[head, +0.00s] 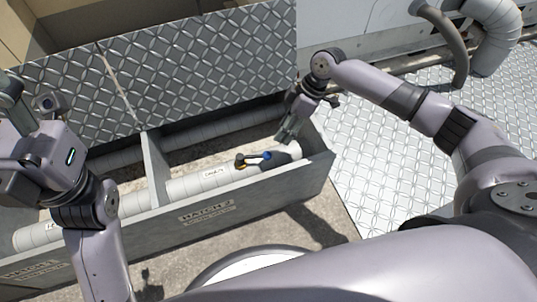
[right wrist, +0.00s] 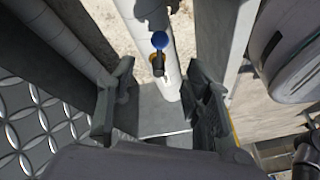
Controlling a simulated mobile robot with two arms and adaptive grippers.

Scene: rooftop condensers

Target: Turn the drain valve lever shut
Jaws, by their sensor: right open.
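The drain valve (head: 243,160) sits on a pale pipe (head: 190,187) in an open trough. Its lever has a blue end (head: 266,155). In the right wrist view the blue end (right wrist: 160,41) stands above a brass-coloured part (right wrist: 158,65), beyond the fingertips. My right gripper (head: 287,134) is just above and to the right of the valve, at the trough's right end. In its wrist view the fingers (right wrist: 157,92) are wide apart with nothing between them. My left gripper (head: 12,92) is at the far left, partly cut off, away from the valve.
The trough's front wall (head: 262,194) is marked HATCH 2, and a divider (head: 154,168) crosses the trough. A raised diamond-plate cover (head: 190,70) stands behind it. Diamond-plate floor (head: 390,165) lies to the right, with curved pipes (head: 490,35) at the top right.

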